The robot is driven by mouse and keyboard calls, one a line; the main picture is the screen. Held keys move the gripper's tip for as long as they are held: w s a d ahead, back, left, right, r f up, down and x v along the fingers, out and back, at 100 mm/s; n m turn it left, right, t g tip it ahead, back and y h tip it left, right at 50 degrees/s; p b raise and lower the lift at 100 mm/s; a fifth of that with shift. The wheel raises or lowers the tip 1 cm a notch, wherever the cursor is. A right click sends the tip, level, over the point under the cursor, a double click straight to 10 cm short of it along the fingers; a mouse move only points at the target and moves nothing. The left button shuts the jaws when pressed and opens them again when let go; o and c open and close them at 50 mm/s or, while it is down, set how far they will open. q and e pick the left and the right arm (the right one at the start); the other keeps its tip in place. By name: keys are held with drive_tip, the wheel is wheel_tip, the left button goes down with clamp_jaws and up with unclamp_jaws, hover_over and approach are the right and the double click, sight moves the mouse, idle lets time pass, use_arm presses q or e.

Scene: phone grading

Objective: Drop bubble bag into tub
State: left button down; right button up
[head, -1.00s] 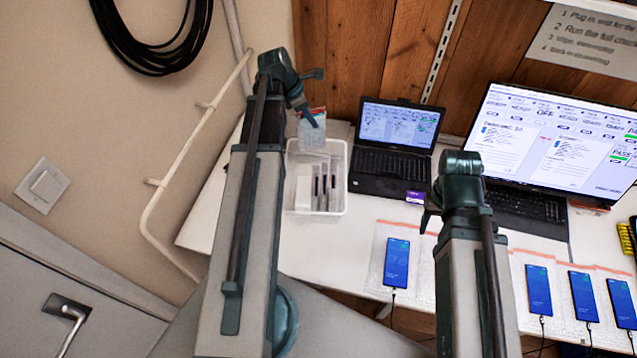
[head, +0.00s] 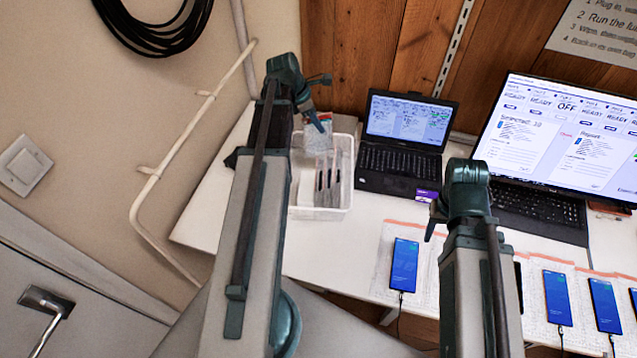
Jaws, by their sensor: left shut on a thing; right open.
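A white tub (head: 345,180) stands at the back left of the desk with several bagged phones upright inside it. My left gripper (head: 322,104) is above the tub's back part and shut on a bubble bag (head: 318,136). The bag is clear with a red top edge and hangs down at the tub; whether it touches the bottom I cannot tell. My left arm hides the tub's left side. My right gripper (head: 434,218) is open and empty above the desk, right of the tub.
A black laptop (head: 402,150) stands right of the tub, with a monitor (head: 560,135) and a second keyboard (head: 540,213) further right. Several phones (head: 404,265) on bubble bags lie along the front edge with cables. A wall and pipe (head: 180,150) are at left.

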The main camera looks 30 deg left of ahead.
sight(318, 136)
use_arm(q)
drive_tip(key=shift+f+b, duration=2.9)
drive_tip(key=shift+f, duration=0.1)
drive_tip(key=c, duration=0.6)
unclamp_jaws()
drive_tip(key=shift+r, duration=0.15)
drive_tip(key=p+v, duration=1.2)
drive_tip(key=shift+r, duration=0.4)
drive_tip(key=shift+s+a+r+p, duration=0.2)
drive_tip(key=shift+s+r+p, duration=0.05)
drive_tip(key=shift+r+p, duration=0.15)
